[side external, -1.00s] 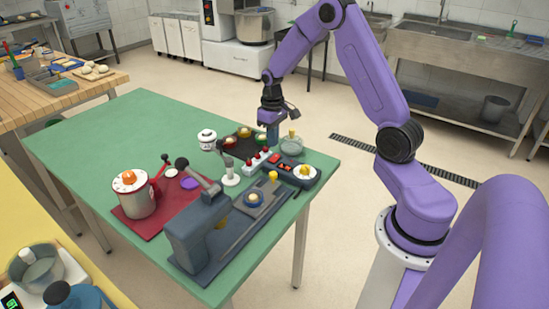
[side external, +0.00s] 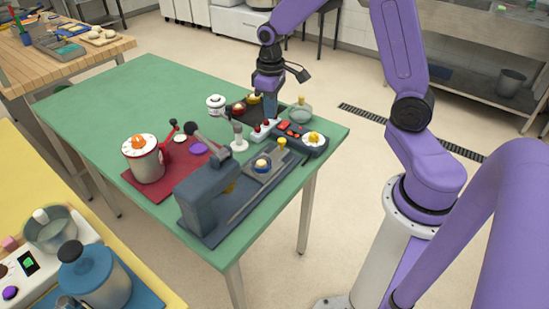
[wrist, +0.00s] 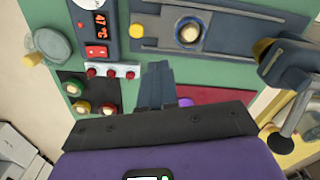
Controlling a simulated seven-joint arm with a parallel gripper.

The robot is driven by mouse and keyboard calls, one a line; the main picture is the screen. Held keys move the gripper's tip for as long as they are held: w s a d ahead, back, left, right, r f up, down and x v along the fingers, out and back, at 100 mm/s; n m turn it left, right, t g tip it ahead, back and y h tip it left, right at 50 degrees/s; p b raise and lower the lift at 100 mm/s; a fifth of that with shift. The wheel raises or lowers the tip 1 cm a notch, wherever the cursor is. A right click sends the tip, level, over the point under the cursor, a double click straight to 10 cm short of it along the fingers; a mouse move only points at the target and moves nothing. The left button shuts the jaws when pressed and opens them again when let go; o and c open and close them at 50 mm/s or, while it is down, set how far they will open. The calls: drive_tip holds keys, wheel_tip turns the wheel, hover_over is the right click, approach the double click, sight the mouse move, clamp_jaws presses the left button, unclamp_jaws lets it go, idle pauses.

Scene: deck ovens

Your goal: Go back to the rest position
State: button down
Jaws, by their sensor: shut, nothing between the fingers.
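My gripper (side external: 269,107) hangs pointing down over the far right part of the green table (side external: 110,95), close by the panel with the red buttons. Its fingers are shut with nothing between them. The wrist view shows the shut fingers (wrist: 157,85) from above, over the table near the strip with red knobs (wrist: 110,70). I cannot tell the exact height of the fingertips above the table.
Close by are a control panel (side external: 298,138) with a display, a dark tray with coloured knobs (wrist: 90,88), a glass lidded dish (side external: 299,113), a white jar (side external: 216,104), a grey press (side external: 205,195) and a red-and-white pot (side external: 143,158). The table's left half is clear.

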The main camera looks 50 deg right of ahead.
drive_tip(key=s+a+r+n, duration=0.4)
drive_tip(key=s+a, duration=0.5)
drive_tip(key=s, duration=0.2)
drive_tip(key=s+a+r+n, duration=0.1)
drive_tip(key=s+n, duration=0.4)
drive_tip(key=s, duration=1)
drive_tip(key=shift+r, duration=0.4)
